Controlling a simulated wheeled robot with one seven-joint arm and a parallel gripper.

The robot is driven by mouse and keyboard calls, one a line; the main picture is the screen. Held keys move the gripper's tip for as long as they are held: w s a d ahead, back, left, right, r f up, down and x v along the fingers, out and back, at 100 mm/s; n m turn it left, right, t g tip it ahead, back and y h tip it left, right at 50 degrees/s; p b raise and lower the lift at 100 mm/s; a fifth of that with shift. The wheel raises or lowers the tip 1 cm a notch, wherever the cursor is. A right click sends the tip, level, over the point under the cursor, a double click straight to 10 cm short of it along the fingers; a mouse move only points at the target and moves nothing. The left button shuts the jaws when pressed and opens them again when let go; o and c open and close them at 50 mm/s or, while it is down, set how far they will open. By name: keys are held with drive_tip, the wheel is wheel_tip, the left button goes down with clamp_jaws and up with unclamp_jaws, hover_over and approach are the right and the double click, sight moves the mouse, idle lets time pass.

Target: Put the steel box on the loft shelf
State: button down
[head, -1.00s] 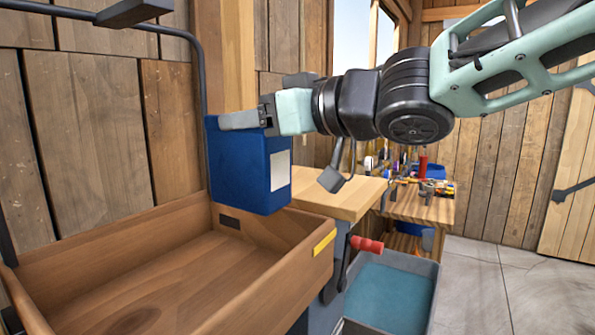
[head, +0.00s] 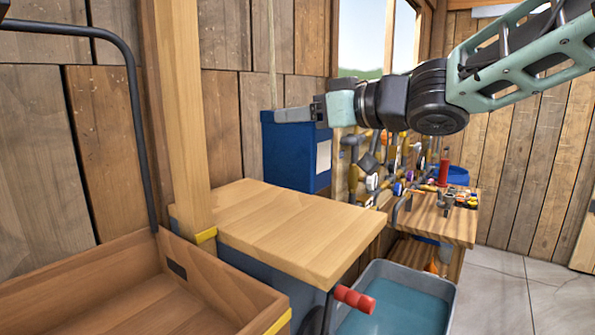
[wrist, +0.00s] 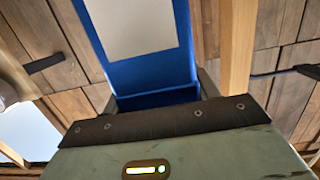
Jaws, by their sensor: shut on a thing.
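My gripper (head: 293,114) is shut on the top of a blue box (head: 290,155) with a pale label on its side. The box hangs upright in the air, behind and above the wooden top. The blue box (wrist: 150,73) also fills the upper middle of the wrist view, with its pale label towards the camera. I cannot tell from its colour whether it is steel. I see no shelf that I can clearly name as the loft shelf.
A wooden-topped stand (head: 290,230) lies in front of the box, with a post (head: 180,110) to its left. An open wooden tray (head: 120,290) is at the lower left. A blue-grey bin (head: 405,300) and a cluttered workbench (head: 440,218) stand to the right.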

sight(304, 149)
drive_tip(key=shift+f, duration=3.05)
drive_tip(key=shift+f+b, duration=0.15)
drive_tip(key=shift+b, duration=0.15)
drive_tip(key=shift+c, duration=2.1)
unclamp_jaws()
drive_tip(key=shift+r, duration=0.2)
drive_tip(key=b+v, duration=0.1)
drive_tip(key=v, duration=1.1)
drive_tip(key=shift+b, duration=0.3)
